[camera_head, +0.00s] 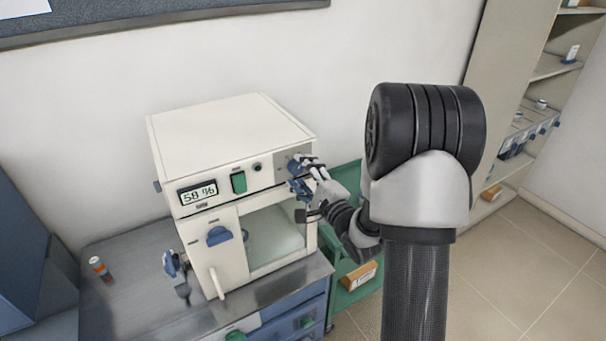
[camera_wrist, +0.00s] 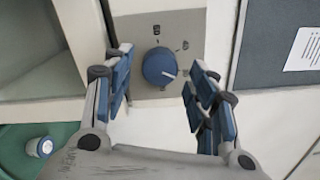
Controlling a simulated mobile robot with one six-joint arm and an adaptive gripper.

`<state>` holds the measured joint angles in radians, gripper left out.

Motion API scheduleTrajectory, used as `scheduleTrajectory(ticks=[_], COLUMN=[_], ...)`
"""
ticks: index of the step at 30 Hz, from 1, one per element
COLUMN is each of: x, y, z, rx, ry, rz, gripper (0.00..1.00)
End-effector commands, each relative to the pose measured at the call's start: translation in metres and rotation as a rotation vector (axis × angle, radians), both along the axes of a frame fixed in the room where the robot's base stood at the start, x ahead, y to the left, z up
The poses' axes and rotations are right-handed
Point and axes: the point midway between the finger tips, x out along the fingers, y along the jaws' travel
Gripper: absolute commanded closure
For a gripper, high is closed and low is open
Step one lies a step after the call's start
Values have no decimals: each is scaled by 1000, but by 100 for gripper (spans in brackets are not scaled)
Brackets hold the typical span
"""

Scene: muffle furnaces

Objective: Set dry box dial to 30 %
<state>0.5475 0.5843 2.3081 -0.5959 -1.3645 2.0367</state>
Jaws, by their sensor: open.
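The dry box (camera_head: 235,130) is a cream cabinet on the bench, its lit display (camera_head: 198,193) reading what looks like 50 or 58 %. In the wrist view its dial (camera_wrist: 159,67) is a round blue knob on a grey panel. The dial's white pointer line points right, and small marks sit around it. My gripper (camera_head: 305,186) is at the right end of the control panel, covering most of the dial in the head view. In the wrist view my gripper (camera_wrist: 159,75) is open, with one finger either side of the dial and visible gaps to it.
A green switch (camera_head: 239,182) and a small black knob (camera_head: 257,167) sit left of my gripper. Below is the dry box window (camera_head: 270,238), with a blue door latch (camera_head: 218,235) left of it. A green cart (camera_head: 345,290) stands right of the bench.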

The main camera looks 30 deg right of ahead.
Motion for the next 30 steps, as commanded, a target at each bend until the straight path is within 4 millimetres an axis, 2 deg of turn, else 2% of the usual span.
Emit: scheduleTrajectory(ticks=[5,8,15,21,30], x=[-1,-8,-48,-71,-75], y=[0,-1,-3,-3,-3], z=[-1,-1,0,0,0], rx=[0,0,1,0,0], ry=[1,2,3,0,0], rz=[-1,-3,-4,-1,0], gripper=[47,47,47,47,47])
